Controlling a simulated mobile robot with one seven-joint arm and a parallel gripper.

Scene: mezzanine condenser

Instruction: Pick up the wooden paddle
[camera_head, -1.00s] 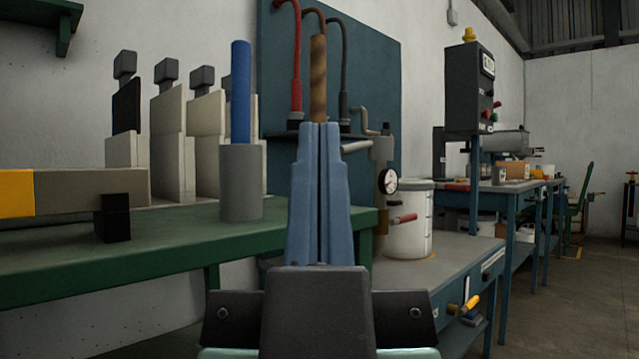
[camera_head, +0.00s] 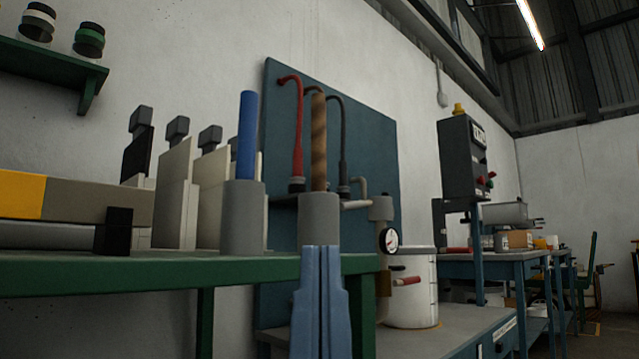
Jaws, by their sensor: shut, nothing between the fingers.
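A brown, wood-looking rod (camera_head: 319,140), which may be the wooden paddle or its handle, stands upright in a grey cylinder holder (camera_head: 319,217) at the right end of the green bench (camera_head: 150,272). Its lower part is hidden inside the holder. My gripper (camera_head: 320,252) points up at the lower middle of the view, with its blue fingers together and nothing between them. The fingertips overlap the bottom of the holder in the picture, below the rod. I cannot tell whether they touch it.
A blue rod (camera_head: 246,135) stands in a second grey holder (camera_head: 243,220) to the left. Pale upright boards (camera_head: 175,200) and a yellow-ended bar (camera_head: 85,197) are further left. A blue panel (camera_head: 370,130) rises behind. A white bucket (camera_head: 412,300) with a gauge (camera_head: 389,241) nearby stands right.

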